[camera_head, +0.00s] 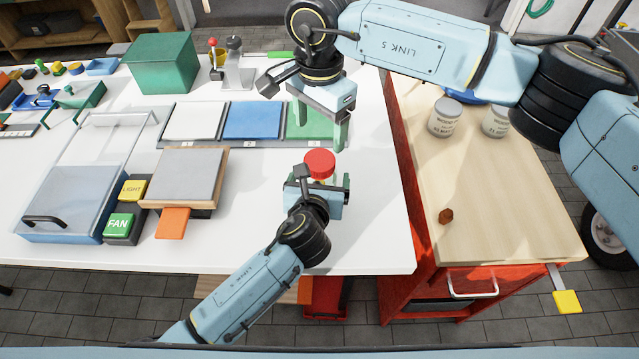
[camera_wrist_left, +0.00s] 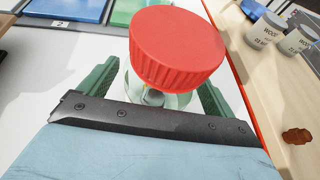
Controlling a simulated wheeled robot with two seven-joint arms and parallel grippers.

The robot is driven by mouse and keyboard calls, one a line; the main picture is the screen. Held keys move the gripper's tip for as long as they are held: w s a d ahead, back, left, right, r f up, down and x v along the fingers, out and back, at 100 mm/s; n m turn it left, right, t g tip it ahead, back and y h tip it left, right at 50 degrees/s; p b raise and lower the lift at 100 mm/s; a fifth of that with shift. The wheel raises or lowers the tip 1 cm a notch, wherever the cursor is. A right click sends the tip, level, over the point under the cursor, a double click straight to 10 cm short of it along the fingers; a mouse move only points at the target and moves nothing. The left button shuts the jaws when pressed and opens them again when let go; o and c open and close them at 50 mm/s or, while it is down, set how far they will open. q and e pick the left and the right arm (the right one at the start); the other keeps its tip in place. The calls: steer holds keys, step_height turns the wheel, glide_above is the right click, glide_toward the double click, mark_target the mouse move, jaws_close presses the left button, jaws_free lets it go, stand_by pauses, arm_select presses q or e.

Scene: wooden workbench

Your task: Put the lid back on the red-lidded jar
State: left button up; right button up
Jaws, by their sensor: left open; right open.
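The red lid (camera_head: 320,163) is at the top of a clear jar (camera_wrist_left: 172,101) on the white table. In the left wrist view the lid (camera_wrist_left: 177,47) covers most of the jar, and a grey item shows through the glass. I cannot tell whether the lid is fully seated. My left gripper (camera_head: 321,181) is open, its green fingers on either side of the jar; whether they touch it is unclear. My right gripper (camera_head: 321,127) is open and empty, pointing down just behind the lid, apart from it.
Behind are numbered white, blue and green (camera_head: 310,122) pads. Grey cans (camera_head: 445,118) stand on the wooden cart at right. The table right of the jar is clear.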

mark_target(319, 160)
arm_select(q)
steer(key=c, duration=2)
steer(key=shift+o, duration=0.2)
arm_select(e)
steer(key=shift+f, duration=4.05)
steer(key=c, duration=1)
steer(key=m, duration=0.3)
